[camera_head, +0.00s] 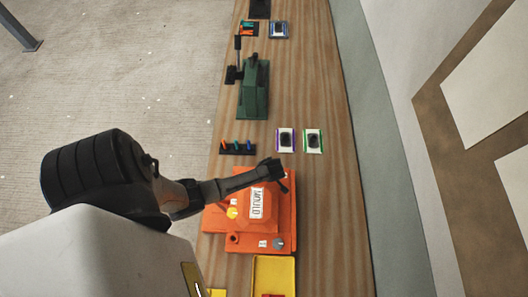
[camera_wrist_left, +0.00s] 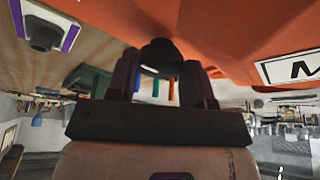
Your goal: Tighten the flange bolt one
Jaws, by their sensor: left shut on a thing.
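The orange mould (camera_head: 285,210), with a white MOULD label (camera_head: 257,203), lies on the wooden bench. My left gripper (camera_head: 278,172) is at the mould's far edge. In the left wrist view the fingers of my left gripper (camera_wrist_left: 163,82) are shut on a dark round piece (camera_wrist_left: 160,52), which looks like a flange bolt head against the orange mould (camera_wrist_left: 220,25). Whether it is bolt one cannot be told. Its seat is hidden in both views. A yellow round knob (camera_head: 232,212) and a grey knob (camera_head: 278,243) sit on the mould. My right gripper is out of view.
A dark rack (camera_head: 237,150) with orange, green and blue handles stands beyond the mould. A green machine (camera_head: 254,95) stands farther back. A yellow tray (camera_head: 258,275) is nearest. The bench's right side is clear.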

